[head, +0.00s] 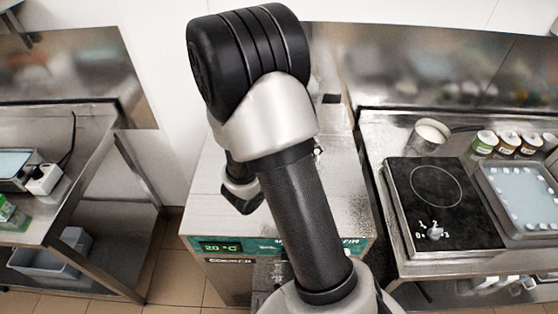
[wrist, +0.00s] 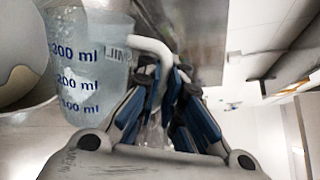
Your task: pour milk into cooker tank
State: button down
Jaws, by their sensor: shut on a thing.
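A clear measuring jug (wrist: 85,65) with blue marks for 100, 200 and 300 ml and part of a MILK label fills the upper left of the wrist view. My gripper (wrist: 165,75), with blue finger pads, is shut on the jug's pale handle (wrist: 152,45). I cannot tell the milk level or how far the jug tilts. The cooker (head: 225,247), a steel cabinet with a green panel reading 20 °C, stands mid-picture in the head view. My arm covers much of its top. The tank opening, gripper and jug are hidden there.
On the right counter are a black hob (head: 440,195), a metal pot (head: 428,135), several small jars (head: 508,143) and a tray (head: 525,195). A steel table (head: 80,180) stands left, with a grey bin (head: 45,258) below. A rounded pale object (wrist: 20,50) sits beside the jug.

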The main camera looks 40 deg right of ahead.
jog(key=f+b, duration=0.1)
jog(key=s+f+m+b, duration=0.1)
jog(key=b, duration=0.1)
jog(key=shift+f+t, duration=0.25)
jog(key=shift+t, duration=0.05)
jog(key=s+m+b, duration=0.1)
jog(key=m+b, duration=0.1)
jog(key=b, duration=0.1)
jog(key=shift+s+d+f+t, duration=0.1)
jog(key=shift+s+t, duration=0.1)
jog(key=shift+t, duration=0.1)
jog(key=shift+s+r+m+p, duration=0.2)
jog(key=shift+r+m+p, duration=0.2)
jog(key=shift+p, duration=0.95)
jog(key=shift+f+m+h+p, duration=0.1)
jog(key=shift+m+h+p, duration=0.2)
jog(key=shift+p, duration=0.8)
jog(key=shift+s+p, duration=0.15)
jog(key=shift+p, duration=0.35)
